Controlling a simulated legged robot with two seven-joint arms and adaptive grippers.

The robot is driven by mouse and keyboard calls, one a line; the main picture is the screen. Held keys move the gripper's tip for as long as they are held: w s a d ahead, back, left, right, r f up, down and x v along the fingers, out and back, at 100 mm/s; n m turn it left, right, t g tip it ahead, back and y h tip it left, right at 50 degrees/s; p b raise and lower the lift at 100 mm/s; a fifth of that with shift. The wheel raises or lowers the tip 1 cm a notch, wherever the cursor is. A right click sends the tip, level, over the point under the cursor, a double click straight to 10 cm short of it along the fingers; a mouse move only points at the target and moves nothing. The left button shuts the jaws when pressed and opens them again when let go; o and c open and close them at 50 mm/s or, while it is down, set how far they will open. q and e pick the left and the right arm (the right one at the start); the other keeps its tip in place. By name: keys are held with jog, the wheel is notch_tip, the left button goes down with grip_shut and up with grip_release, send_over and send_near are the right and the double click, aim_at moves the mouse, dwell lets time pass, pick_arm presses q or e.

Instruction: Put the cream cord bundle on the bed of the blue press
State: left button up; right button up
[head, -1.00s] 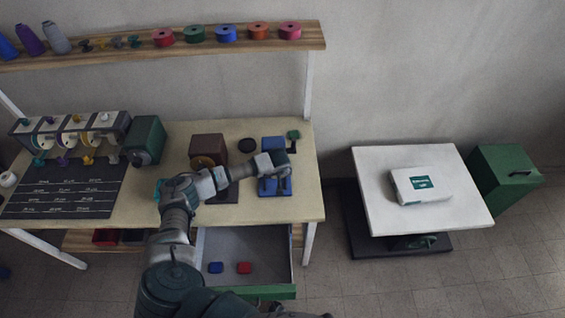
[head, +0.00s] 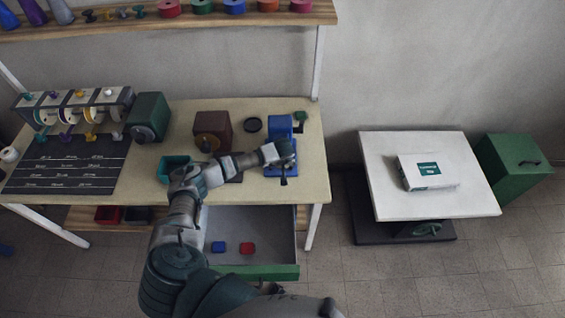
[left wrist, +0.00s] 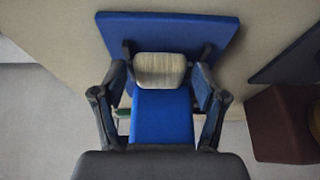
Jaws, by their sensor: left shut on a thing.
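The blue press (head: 279,126) stands near the right end of the workbench, partly hidden by my left arm. My left gripper (head: 284,165) is at the front of the press, over its base. In the left wrist view, the gripper (left wrist: 164,62) is shut on the cream cord bundle (left wrist: 160,70), with one finger at each side. The blue base plate (left wrist: 168,28) shows behind the bundle, and a blue part of the press (left wrist: 161,117) shows below it. I cannot tell whether the bundle touches the base. The bundle is hidden in the head view. My right gripper is not in view.
A teal bin (head: 172,166) is beside my arm. An open drawer (head: 270,222) juts out below the bench. A white table (head: 450,205) stands to the right.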

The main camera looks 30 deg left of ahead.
pick_arm(q)
jog(key=shift+a, duration=0.5)
jog(key=shift+f, duration=0.1)
jog(key=shift+f+b, duration=0.15)
jog(key=shift+b, duration=0.15)
jog(key=o, duration=1.1)
jog(key=shift+s+a, duration=0.1)
jog(key=shift+d+v, duration=0.25)
jog(key=shift+v, duration=1.85)
jog(key=shift+d+v, duration=0.3)
jog(key=shift+v, duration=1.8)
jog(key=shift+d+v, duration=0.25)
jog(key=shift+v, duration=1.85)
